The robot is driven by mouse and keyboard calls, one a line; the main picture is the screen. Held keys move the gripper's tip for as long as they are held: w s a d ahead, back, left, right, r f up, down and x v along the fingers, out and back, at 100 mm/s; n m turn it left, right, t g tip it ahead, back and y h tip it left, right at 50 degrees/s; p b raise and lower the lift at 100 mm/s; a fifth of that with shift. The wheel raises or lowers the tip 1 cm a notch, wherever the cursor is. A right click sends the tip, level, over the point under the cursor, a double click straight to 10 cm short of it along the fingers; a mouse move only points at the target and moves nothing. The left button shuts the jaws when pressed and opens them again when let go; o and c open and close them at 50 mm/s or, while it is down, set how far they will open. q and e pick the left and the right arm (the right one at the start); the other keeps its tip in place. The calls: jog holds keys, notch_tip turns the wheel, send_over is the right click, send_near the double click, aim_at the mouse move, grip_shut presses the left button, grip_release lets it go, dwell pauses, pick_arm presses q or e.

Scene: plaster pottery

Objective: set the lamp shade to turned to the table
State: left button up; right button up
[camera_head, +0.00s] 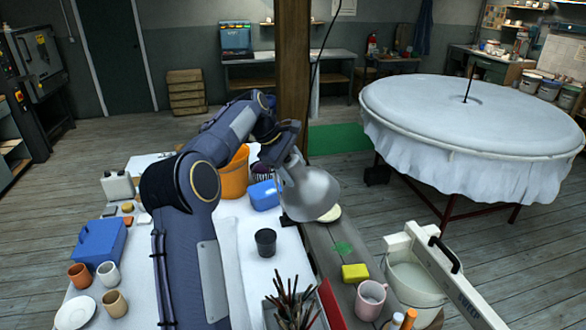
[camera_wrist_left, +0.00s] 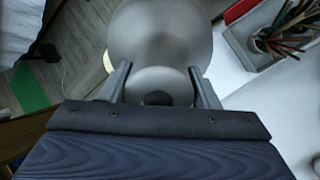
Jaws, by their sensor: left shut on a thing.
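The lamp shade (camera_head: 309,192) is a grey metal dome over the right edge of the work table (camera_head: 230,232). Its open side faces down and to the right, with a pale bulb (camera_head: 330,214) showing at the rim. My left gripper (camera_head: 284,160) reaches it from behind and is shut on its narrow neck. In the left wrist view the two fingers (camera_wrist_left: 160,85) stand on either side of the neck, and the wide shade (camera_wrist_left: 160,30) spreads beyond them. My right gripper is in neither view.
A dark cup (camera_head: 265,242), a blue box (camera_head: 264,195) and an orange bucket (camera_head: 234,172) stand close to the shade. Brushes in a holder (camera_head: 292,305), a yellow sponge (camera_head: 355,273) and a pink mug (camera_head: 370,300) are at the front. A wooden post (camera_head: 292,70) rises behind.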

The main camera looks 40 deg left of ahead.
pick_arm(q)
jog(key=shift+w+d+f+g+y, duration=0.1)
jog(key=shift+f+g+y, duration=0.2)
jog(key=shift+g, duration=0.25)
jog(key=shift+d+f+g+y, duration=0.1)
jog(key=shift+f+g+y, duration=0.1)
jog(key=shift+g+y, duration=0.3)
jog(key=shift+c, duration=0.5)
jog(key=shift+s+a+f+g+y, duration=0.15)
jog(key=shift+f+g+y, duration=0.1)
jog(key=shift+g+y, duration=0.25)
jog(key=shift+s+a+f+g+y, duration=0.1)
jog(key=shift+f+g+y, duration=0.15)
jog(key=shift+g, duration=0.4)
jog(key=shift+d, duration=0.1)
jog(key=o, duration=1.4)
jog(key=shift+r, duration=0.15)
jog(key=shift+r, duration=0.1)
